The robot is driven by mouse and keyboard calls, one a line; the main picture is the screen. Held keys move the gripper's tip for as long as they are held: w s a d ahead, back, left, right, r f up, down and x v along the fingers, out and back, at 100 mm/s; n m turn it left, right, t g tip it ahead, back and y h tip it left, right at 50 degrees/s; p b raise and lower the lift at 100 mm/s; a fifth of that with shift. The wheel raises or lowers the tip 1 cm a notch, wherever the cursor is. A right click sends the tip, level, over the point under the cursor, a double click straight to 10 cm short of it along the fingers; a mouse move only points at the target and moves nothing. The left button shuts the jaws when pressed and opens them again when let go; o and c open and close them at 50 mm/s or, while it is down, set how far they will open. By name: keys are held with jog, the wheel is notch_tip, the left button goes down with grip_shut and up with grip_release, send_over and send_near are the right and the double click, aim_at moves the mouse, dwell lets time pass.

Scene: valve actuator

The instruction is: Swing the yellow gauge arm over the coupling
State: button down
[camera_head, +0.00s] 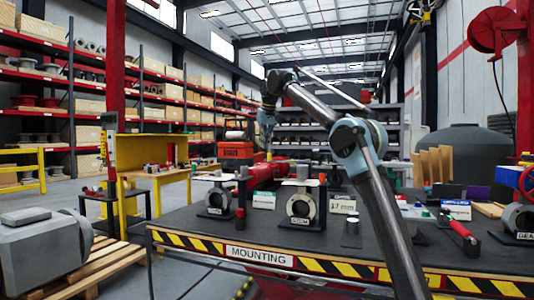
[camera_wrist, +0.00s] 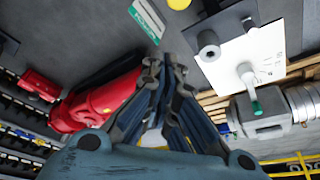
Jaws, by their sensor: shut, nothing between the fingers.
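My gripper (camera_head: 268,150) hangs over the far part of the dark bench in the head view, pointing down. In the wrist view its fingers (camera_wrist: 165,70) are together with nothing between them. A small yellow piece (camera_head: 269,157) shows just below the fingertips in the head view; I cannot tell whether it is the gauge arm or whether it touches. A round yellow piece (camera_wrist: 180,3) is cut off at the top of the wrist view. The coupling cannot be picked out surely; a ribbed silver cylinder (camera_wrist: 303,102) lies at right in the wrist view.
The bench (camera_head: 260,225) holds a ring-shaped STEM stand (camera_head: 302,207), a smaller ring stand (camera_head: 215,203), cards and a red-handled tool (camera_head: 461,231). A red body (camera_wrist: 100,100) lies left of my fingers, and a white plate (camera_wrist: 270,45) with a grey cylinder (camera_wrist: 208,42) lies right.

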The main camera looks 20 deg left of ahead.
jog(key=shift+s+d+f, duration=0.45)
jog(key=shift+s+f, duration=0.15)
jog(key=shift+f, duration=0.25)
jog(key=shift+s+d+f, duration=0.45)
jog(key=shift+s+f, duration=0.15)
jog(key=shift+f, duration=0.2)
jog(key=shift+s+a, duration=0.1)
